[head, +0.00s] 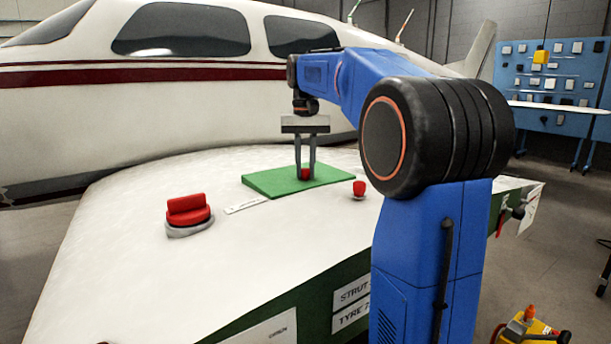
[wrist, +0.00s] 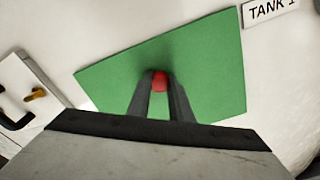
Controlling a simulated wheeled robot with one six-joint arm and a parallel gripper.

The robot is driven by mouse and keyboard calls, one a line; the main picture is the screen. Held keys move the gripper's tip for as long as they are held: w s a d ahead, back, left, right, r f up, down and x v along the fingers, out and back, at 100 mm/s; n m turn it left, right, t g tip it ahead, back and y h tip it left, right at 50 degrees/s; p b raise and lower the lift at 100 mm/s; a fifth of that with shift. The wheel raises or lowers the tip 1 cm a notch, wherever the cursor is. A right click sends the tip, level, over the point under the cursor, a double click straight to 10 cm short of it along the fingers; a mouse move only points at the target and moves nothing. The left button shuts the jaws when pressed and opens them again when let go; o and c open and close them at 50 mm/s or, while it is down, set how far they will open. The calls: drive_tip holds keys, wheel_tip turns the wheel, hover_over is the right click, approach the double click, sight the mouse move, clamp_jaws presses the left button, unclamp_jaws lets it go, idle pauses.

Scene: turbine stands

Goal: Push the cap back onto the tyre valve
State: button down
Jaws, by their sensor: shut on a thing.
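A small red cap (head: 305,174) is between the fingertips of my gripper (head: 305,170), low over the green mat (head: 265,184) on the white wing top. In the wrist view the same red cap (wrist: 160,82) shows between the two dark fingers of my gripper (wrist: 160,90), with the green mat (wrist: 110,80) around it. The gripper is shut on the cap. I cannot tell whether the cap touches the mat. The tyre valve is not clearly seen; a label beginning "TYRE" (head: 352,317) is on the wing's green front edge.
A second small red piece (head: 359,188) stands right of the mat. A large red cap on a grey ring (head: 188,214) is at left. A white panel with a brass-coloured fitting (wrist: 36,94) is left in the wrist view.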

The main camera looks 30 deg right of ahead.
sight(306, 169)
drive_tip(key=shift+r, duration=0.15)
drive_tip(key=shift+r, duration=3.9)
